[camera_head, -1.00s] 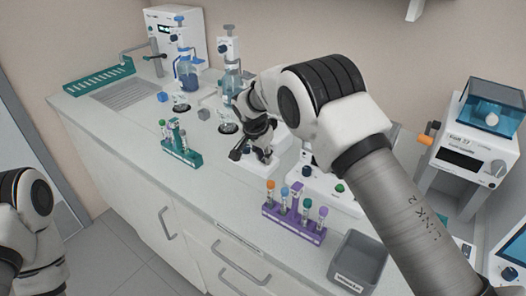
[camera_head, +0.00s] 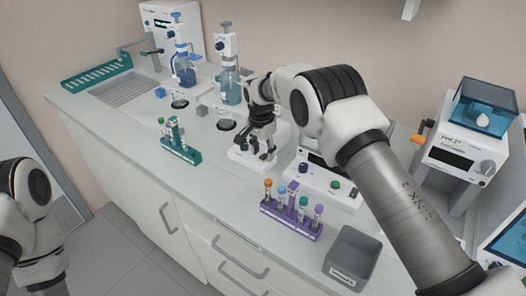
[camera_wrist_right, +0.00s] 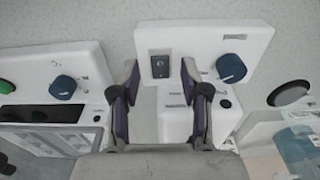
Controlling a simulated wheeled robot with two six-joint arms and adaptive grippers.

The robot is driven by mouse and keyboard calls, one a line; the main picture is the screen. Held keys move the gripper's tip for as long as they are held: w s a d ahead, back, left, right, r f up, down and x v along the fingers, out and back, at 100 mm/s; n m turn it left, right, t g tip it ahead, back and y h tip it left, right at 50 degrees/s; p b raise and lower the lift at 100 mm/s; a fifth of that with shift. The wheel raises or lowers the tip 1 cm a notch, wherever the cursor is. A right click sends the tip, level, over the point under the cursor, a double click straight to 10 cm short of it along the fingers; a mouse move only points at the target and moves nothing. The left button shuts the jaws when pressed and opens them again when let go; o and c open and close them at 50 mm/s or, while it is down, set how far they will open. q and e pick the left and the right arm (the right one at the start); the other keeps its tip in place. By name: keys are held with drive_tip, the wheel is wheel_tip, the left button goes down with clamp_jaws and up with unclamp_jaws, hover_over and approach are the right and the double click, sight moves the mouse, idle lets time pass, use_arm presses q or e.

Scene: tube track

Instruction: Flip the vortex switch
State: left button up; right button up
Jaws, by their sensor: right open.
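The vortex mixer is a white box (camera_head: 240,157) on the bench, partly hidden by my right gripper in the head view. In the right wrist view its white top (camera_wrist_right: 205,42) carries a small black switch (camera_wrist_right: 160,66) and a blue knob (camera_wrist_right: 231,67). My right gripper (camera_head: 262,152) is over the mixer and points down. In the wrist view the open fingers (camera_wrist_right: 158,76) stand on either side of the switch, with nothing held. I cannot tell their height above it. My left gripper is out of view.
A white device with a green knob (camera_head: 335,185) stands right beside the mixer. A purple tube rack (camera_head: 290,221), a grey bin (camera_head: 352,256) and a green tube rack (camera_head: 181,150) are nearer the front. Glass bottles (camera_head: 231,88) stand behind. Bare bench lies between the racks.

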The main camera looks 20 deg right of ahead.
sight(262, 157)
wheel_tip(262, 157, up, 12)
drive_tip(key=shift+s+a+f, duration=0.15)
drive_tip(key=shift+a+f, duration=0.1)
